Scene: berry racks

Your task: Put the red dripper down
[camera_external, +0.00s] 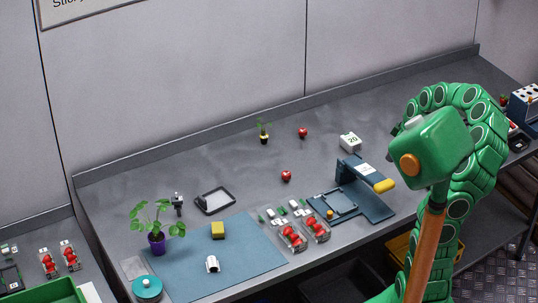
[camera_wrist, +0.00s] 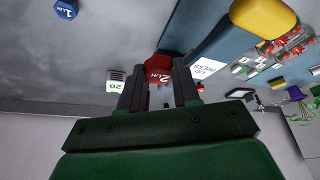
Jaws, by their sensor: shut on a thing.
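The red dripper (camera_wrist: 158,68) is a six-sided red piece marked "2 L/H", seen in the wrist view just beyond my fingertips. My gripper (camera_wrist: 160,96) has its dark fingers shut on it, and the fingers hide its lower part. In the external view my green arm hides the fingers and the dripper. The height of the dripper over the bench cannot be told. A blue dripper (camera_wrist: 66,9), marked "1 L/H", lies at the top left of the wrist view.
The blue press (camera_external: 365,195) with its yellow handle (camera_external: 384,186) stands close by on the grey bench (camera_external: 240,170). A white block marked "20" (camera_external: 349,142) stands behind it. Red berries (camera_external: 286,176), clear punnets (camera_external: 292,237) and a potted plant (camera_external: 157,242) lie leftward. The back middle bench has free room.

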